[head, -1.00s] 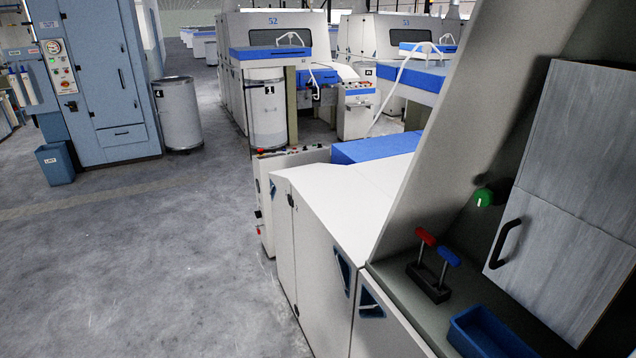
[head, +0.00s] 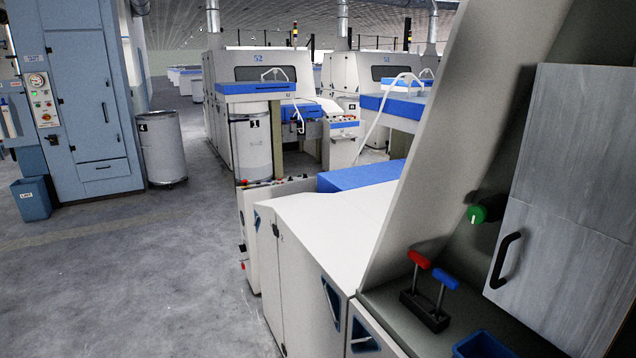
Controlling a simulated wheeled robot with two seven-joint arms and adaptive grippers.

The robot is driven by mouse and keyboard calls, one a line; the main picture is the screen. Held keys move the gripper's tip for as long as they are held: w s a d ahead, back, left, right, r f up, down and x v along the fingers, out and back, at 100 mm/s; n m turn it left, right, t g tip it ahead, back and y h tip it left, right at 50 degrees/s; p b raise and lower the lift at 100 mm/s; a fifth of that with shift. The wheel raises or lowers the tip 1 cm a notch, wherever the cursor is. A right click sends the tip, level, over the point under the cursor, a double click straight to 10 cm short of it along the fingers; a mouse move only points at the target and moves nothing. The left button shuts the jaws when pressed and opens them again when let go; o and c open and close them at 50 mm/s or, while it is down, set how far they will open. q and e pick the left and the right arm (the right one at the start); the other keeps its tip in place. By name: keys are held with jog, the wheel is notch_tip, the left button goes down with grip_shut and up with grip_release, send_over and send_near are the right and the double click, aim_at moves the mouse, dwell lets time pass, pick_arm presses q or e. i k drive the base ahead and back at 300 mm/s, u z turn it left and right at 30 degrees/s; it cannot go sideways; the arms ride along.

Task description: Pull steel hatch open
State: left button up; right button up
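The steel hatch is a grey, brushed-looking panel (head: 565,215) at the right edge of the head view. It looks shut, with a seam across it. A black bow handle (head: 505,260) stands upright near its lower left edge. Neither of my grippers shows in the head view, and nothing touches the handle. The hatch's right side is cut off by the picture edge.
A green knob (head: 477,214) sits left of the hatch. Red- and blue-handled levers (head: 428,292) stand on the ledge below, beside a blue tray (head: 482,345). A white machine cover (head: 330,230) lies to the left. The grey floor (head: 130,280) is open farther left.

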aim_at(572, 284)
jog(key=z, duration=1.45)
